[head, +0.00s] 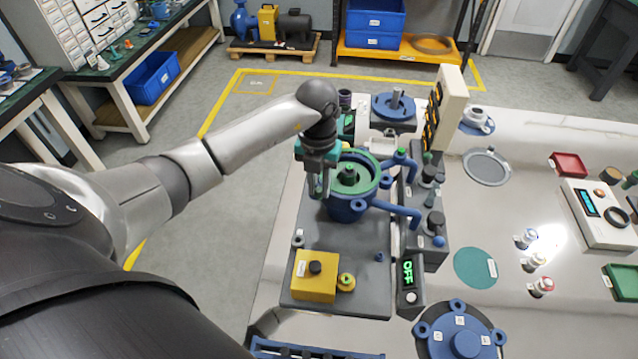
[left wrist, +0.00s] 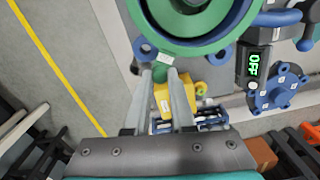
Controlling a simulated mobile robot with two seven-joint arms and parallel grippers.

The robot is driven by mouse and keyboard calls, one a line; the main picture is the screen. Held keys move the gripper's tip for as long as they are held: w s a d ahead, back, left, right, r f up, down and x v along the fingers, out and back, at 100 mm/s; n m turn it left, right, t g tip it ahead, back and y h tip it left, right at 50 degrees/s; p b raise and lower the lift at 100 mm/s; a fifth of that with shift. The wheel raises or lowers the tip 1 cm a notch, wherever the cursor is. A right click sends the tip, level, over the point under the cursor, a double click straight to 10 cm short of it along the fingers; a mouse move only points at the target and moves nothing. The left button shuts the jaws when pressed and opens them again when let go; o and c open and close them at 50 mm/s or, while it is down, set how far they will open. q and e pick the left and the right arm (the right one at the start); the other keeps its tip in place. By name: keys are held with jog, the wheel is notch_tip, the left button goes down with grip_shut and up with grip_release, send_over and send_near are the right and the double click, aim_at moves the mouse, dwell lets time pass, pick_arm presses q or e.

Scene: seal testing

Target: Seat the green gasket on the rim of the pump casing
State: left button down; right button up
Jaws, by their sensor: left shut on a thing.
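The green gasket (head: 373,174) is a flat ring over the round opening of the blue pump casing (head: 347,210). In the head view it lines up with the rim; whether it touches all round I cannot tell. My left gripper (head: 321,193) points down at the ring's left side. In the left wrist view my left fingers (left wrist: 161,74) are shut on a small green tab at the edge of the gasket (left wrist: 196,47). A blue lug of the casing (left wrist: 145,50) shows beside the fingertips. My right gripper is not in view.
A yellow box (head: 314,276) with a black knob stands on the grey base plate in front of the casing. Blue pipes and a grey valve block (head: 430,222) stand close on the right. An OFF display (head: 408,277) is nearby. A blue cover (head: 460,335) lies front right.

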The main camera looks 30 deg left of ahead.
pick_arm(q)
jog(key=shift+f+b, duration=0.3)
jog(key=shift+f, duration=0.35)
dwell(1.1)
jog(key=c, duration=0.7)
grip_release()
notch_tip(320, 180, up, 9)
jog(key=p, duration=0.8)
jog(key=shift+r, duration=0.15)
